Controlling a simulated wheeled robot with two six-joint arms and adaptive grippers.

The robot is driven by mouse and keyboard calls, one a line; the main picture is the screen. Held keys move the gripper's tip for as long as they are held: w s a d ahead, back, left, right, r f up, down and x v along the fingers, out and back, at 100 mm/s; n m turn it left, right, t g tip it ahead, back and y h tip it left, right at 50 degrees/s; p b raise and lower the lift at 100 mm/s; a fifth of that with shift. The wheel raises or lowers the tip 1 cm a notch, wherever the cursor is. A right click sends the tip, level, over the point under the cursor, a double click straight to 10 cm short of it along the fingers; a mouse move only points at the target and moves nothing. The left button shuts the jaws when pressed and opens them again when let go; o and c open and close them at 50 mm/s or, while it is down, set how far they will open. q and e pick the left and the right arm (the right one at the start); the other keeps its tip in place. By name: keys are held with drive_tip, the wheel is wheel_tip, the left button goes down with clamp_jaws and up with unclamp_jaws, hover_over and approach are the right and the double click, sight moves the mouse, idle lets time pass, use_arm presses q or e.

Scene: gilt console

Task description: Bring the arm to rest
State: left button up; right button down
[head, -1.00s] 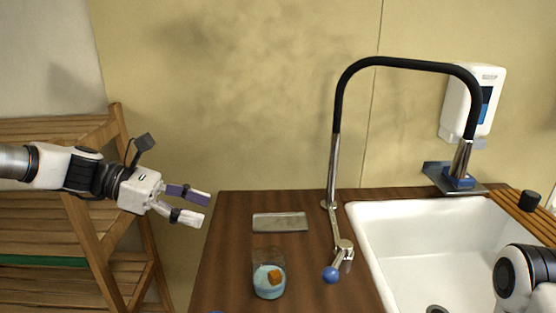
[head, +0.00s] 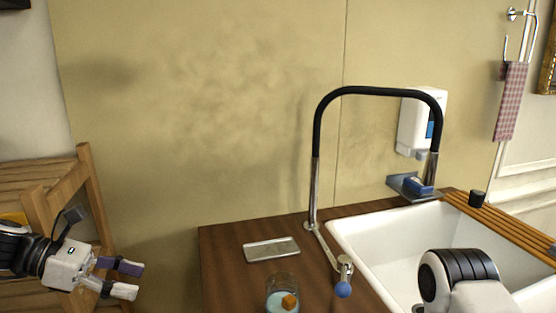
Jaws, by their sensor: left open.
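My left gripper (head: 128,279) is at the lower left in the head view. Its two fingers are apart with nothing between them. It hangs in front of the wooden rack, left of the counter and touching nothing that I can see. Part of my right arm shows at the lower right in front of the sink, but its gripper is out of view.
A black-hosed faucet (head: 317,140) stands beside the white sink (head: 350,232). A wooden rack (head: 85,170) stands at the left.

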use_arm(q)
drive_tip(key=s+d+f+g+y, duration=0.15)
drive_tip(key=s+f, duration=0.25)
drive_tip(key=f, duration=0.4)
drive_tip(key=s+d+f+g+y, duration=0.1)
drive_tip(key=s+d+f+g, duration=0.2)
drive_tip(key=f, duration=0.5)
drive_tip(key=s+f+g+y, duration=0.2)
drive_tip(key=s+f, duration=0.3)
drive_tip(key=f, duration=0.3)
drive_tip(key=s+a+f+m+g+y, duration=0.3)
drive_tip(key=s+f+m+y, duration=0.4)
drive_tip(key=s+f+m, duration=0.8)
drive_tip(key=w+m+t, duration=0.1)
drive_tip(key=m+t, duration=0.1)
drive_tip(key=w+f+m+t, duration=0.1)
drive_tip(key=m+t, duration=0.1)
drive_tip(key=w+f+m+t+y, duration=0.1)
drive_tip(key=m+t, duration=0.1)
drive_tip(key=shift+t, duration=0.35)
